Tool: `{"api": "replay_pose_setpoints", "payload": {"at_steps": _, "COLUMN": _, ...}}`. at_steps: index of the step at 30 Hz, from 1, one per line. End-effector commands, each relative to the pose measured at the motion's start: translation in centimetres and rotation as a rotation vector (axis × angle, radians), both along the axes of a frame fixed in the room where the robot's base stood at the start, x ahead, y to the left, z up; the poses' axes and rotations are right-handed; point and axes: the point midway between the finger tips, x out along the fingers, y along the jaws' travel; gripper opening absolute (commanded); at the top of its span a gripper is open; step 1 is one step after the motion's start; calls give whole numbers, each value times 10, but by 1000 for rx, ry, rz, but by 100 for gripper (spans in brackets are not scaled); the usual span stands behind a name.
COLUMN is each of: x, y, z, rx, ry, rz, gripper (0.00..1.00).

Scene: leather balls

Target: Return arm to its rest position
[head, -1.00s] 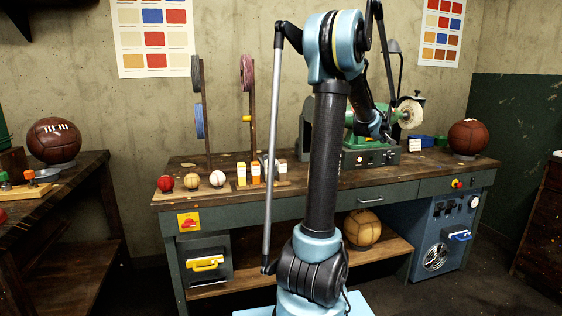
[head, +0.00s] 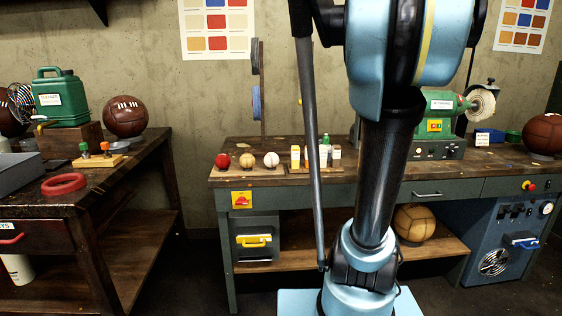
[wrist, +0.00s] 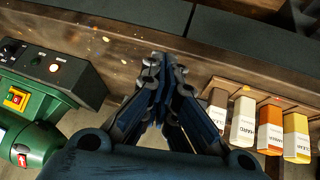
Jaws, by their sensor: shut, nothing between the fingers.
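My arm (head: 377,185) stands upright in front of the workbench in the head view, its upper links filling the top of the picture. My gripper is hidden behind or beyond the arm in the head view. In the wrist view my gripper (wrist: 162,62) is shut and empty, its fingertips together above the wooden bench top (wrist: 125,48). It is apart from the row of small cartons (wrist: 243,121) at its right and the green machine (wrist: 40,140) at its left.
The bench (head: 285,183) carries small red, tan and white balls, cartons, a green polishing machine (head: 437,125) and a brown leather ball (head: 543,134). A tan ball (head: 415,222) lies on the lower shelf. A left table (head: 108,177) holds a green can (head: 62,98) and another brown ball (head: 126,116).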

Motion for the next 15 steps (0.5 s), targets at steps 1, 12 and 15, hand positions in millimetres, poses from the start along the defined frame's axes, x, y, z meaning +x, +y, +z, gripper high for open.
{"api": "replay_pose_setpoints", "payload": {"at_steps": 1, "x": -16, "y": 18, "z": -8, "rx": 19, "ry": 22, "rz": 11, "gripper": 0}}
{"api": "replay_pose_setpoints", "payload": {"at_steps": 12, "x": -131, "y": 107, "z": -72, "rx": 133, "ry": 202, "rz": 53, "gripper": 0}}
{"api": "replay_pose_setpoints", "payload": {"at_steps": 15, "x": -164, "y": 124, "z": -91, "rx": 156, "ry": 255, "rz": 61, "gripper": 0}}
